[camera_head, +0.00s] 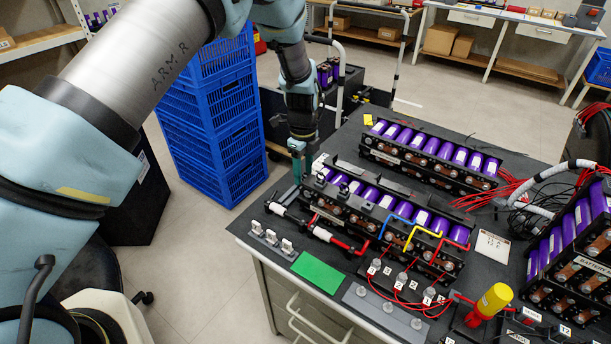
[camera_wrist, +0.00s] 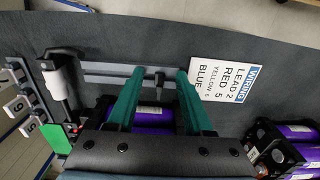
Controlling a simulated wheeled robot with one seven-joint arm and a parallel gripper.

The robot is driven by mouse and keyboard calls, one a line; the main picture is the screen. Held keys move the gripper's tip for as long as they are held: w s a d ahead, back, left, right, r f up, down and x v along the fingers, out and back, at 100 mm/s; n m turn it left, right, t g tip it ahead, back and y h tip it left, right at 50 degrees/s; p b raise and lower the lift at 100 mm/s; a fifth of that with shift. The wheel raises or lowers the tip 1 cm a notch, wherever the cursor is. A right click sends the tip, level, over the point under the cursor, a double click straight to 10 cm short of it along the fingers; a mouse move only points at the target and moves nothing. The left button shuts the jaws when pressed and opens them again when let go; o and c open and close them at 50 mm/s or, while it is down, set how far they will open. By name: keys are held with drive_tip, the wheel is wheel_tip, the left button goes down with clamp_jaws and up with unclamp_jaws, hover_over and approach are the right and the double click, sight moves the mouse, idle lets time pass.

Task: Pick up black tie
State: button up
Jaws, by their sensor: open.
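My gripper (camera_head: 302,172) points down at the far left end of the front battery pack. In the wrist view its two teal fingers (camera_wrist: 160,72) are spread apart with nothing held. A small black piece (camera_wrist: 159,79) stands between the fingertips, in front of or on a long grey bar; it may be the black tie, but I cannot be sure. The grey bar (camera_wrist: 105,76) runs across behind the fingertips. Purple cells (camera_wrist: 153,112) show below, between the fingers. My gripper's body hides part of the pack, and the tie cannot be made out in the head view.
A front battery pack (camera_head: 395,210) carries blue, yellow and red leads. A second pack (camera_head: 430,150) stands behind it. A wiring card (camera_wrist: 218,80) lies right of the fingers. A green mat (camera_head: 318,272) and a yellow-handled tool (camera_head: 494,299) are on the dark bench. Blue crates (camera_head: 215,125) stand left.

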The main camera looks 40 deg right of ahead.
drive_tip(key=shift+c, duration=0.3)
clamp_jaws()
drive_tip(key=shift+r, duration=0.1)
